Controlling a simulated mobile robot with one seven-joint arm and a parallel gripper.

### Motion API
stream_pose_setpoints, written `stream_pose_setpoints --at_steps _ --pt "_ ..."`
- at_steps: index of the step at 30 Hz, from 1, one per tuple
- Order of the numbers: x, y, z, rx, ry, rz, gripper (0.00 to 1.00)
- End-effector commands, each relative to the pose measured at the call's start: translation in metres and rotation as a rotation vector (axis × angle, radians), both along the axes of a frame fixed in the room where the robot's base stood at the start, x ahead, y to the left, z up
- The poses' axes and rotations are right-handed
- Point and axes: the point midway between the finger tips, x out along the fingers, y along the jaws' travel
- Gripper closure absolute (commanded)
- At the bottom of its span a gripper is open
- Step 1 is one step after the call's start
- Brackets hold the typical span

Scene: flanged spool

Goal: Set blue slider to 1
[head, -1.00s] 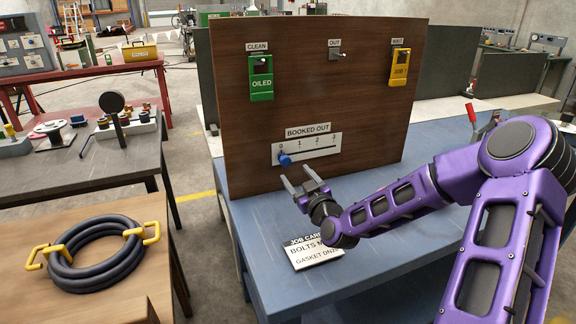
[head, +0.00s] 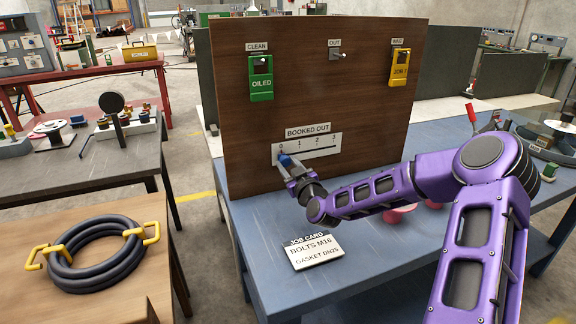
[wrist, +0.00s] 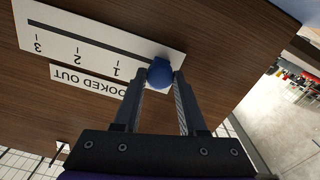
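The blue slider knob (head: 285,160) is at the 0 end of the slot in the white "BOOKED OUT" scale plate (head: 322,146), marked 0 to 3. My gripper (head: 290,168) is at the knob, in front of the brown board. In the wrist view the blue knob (wrist: 160,74) sits between the two fingertips of my gripper (wrist: 161,79), with a finger close against each side. The plate (wrist: 95,45) appears upside down there, with the 1 mark to the left of the knob. The 0 mark is hidden in the wrist view.
A job card (head: 314,250) lies on the blue bench (head: 270,225) below my arm. The board is clear right of the plate.

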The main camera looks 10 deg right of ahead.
Motion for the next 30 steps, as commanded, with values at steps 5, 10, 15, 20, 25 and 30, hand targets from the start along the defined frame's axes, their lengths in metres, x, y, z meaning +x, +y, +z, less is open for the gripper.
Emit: stream_pose_setpoints --at_steps 5,10,15,20,25,30 --pt "-0.0002 0.0000 0.0000 0.000 0.000 0.000 0.97" --pt "-0.0002 0.0000 0.0000 0.000 0.000 0.000 1.00" --pt "-0.0002 -0.0001 -0.0001 0.000 0.000 0.000 1.00" --pt "-0.0003 -0.0001 -0.0001 0.000 0.000 0.000 1.00" --pt "-0.0003 0.0000 -0.0002 0.000 0.000 0.000 1.00" --pt "-0.0003 -0.0001 -0.0002 0.000 0.000 0.000 1.00"
